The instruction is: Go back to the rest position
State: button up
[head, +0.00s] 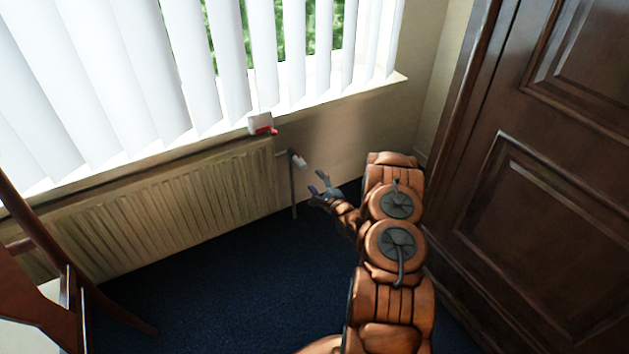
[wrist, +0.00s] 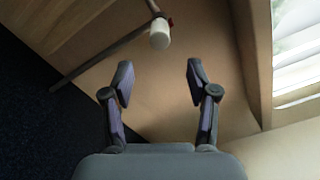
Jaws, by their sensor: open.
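My gripper (head: 322,187) is open and empty near the wall under the window, to the right of the radiator. In the wrist view its two fingers (wrist: 159,82) stand apart with nothing between them. A white cylindrical valve head (head: 299,161) sits at the top of a thin grey pipe (head: 294,190) at the radiator's right end. In the wrist view the valve head (wrist: 159,34) is beyond the fingertips, apart from them, with a bit of red by it. A white and red object (head: 261,124) sits on the window sill above.
The ribbed radiator (head: 180,205) runs along the wall under white vertical blinds (head: 150,60). A dark panelled wooden door or cabinet (head: 540,170) stands close on the right of my arm. A wooden chair (head: 40,250) is at the left. The blue carpet (head: 230,280) between is clear.

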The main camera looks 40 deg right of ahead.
jog(key=w+a+r+n+g+p, duration=0.2)
jog(key=r+n+p, duration=0.1)
jog(key=r, duration=0.4)
jog(key=w+a+r+n+g+p, duration=0.1)
jog(key=w+r+n+g+p, duration=0.2)
jog(key=r, duration=0.5)
jog(key=s+a+r+n+g+p, duration=0.3)
jog(key=s+a+r+n+p, duration=0.25)
jog(key=r, duration=0.55)
jog(key=s+a+r+n+g+p, duration=0.35)
jog(key=s+a+r, duration=0.25)
jog(key=s+r, duration=0.4)
jog(key=s+a+r+n+g+p, duration=0.2)
jog(key=s+a+r, duration=0.4)
jog(key=s, duration=0.6)
jog(key=s+a+r+n+g+y+p, duration=0.1)
jog(key=s+a+r+n+g+p, duration=0.2)
jog(key=s+r, duration=0.5)
jog(key=s+a+r+n+g+p, duration=0.3)
jog(key=s+a+r+p, duration=0.3)
jog(key=s, duration=1)
jog(key=a+r+n, duration=0.1)
jog(key=a, duration=0.2)
jog(key=shift+s+n+y, duration=0.3)
jog(key=shift+s, duration=0.1)
jog(key=shift+r, duration=0.1)
jog(key=shift+c, duration=0.2)
